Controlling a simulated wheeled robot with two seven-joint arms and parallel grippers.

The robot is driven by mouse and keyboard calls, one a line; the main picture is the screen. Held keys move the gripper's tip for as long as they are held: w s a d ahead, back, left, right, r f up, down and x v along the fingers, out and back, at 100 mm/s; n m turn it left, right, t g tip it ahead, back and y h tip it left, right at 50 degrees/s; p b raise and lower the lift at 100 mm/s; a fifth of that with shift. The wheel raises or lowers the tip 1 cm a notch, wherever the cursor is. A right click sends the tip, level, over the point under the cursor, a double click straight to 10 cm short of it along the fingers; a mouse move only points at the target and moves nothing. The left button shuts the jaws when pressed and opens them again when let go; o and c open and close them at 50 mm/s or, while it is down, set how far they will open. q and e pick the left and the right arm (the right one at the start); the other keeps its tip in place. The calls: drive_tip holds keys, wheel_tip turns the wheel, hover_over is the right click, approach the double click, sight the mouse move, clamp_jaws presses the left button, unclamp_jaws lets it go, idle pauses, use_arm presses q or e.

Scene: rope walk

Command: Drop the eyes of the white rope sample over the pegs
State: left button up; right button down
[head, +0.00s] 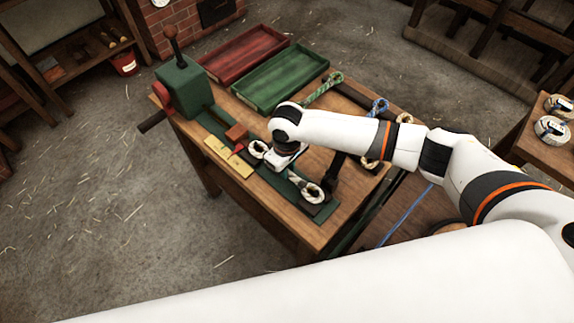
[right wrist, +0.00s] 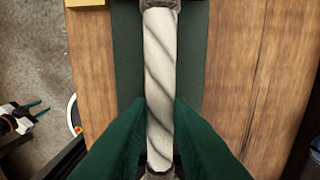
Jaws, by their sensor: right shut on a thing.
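The white rope sample (head: 312,193) lies along the green bed of the bench machine in the head view. One pale eye shows at its front right end and another eye (head: 257,149) near the red block. I cannot tell whether either eye is around a peg. My right gripper (head: 285,163) is over the middle of the sample, mostly hidden by its own wrist. In the right wrist view its green fingers (right wrist: 160,112) are shut on the white rope (right wrist: 160,60), which runs straight between them above the green bed (right wrist: 192,60). My left gripper is out of view.
The machine's green head (head: 182,88) with a crank stands at the bench's left end. A red tray (head: 243,52) and green tray (head: 283,75) lie behind. A green rope (head: 325,85), a blue rope (head: 378,106) and a dark post (head: 332,178) are near my arm.

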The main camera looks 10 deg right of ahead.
drive_tip(key=shift+f, duration=0.4)
idle(0.5)
drive_tip(key=c, duration=1.2)
unclamp_jaws()
drive_tip(key=shift+c, duration=0.2)
drive_tip(key=shift+r, duration=0.15)
wheel_tip(320, 180, up, 7)
drive_tip(key=p, duration=0.8)
drive_tip(key=shift+r, duration=0.45)
wheel_tip(320, 180, up, 11)
drive_tip(key=b, duration=0.2)
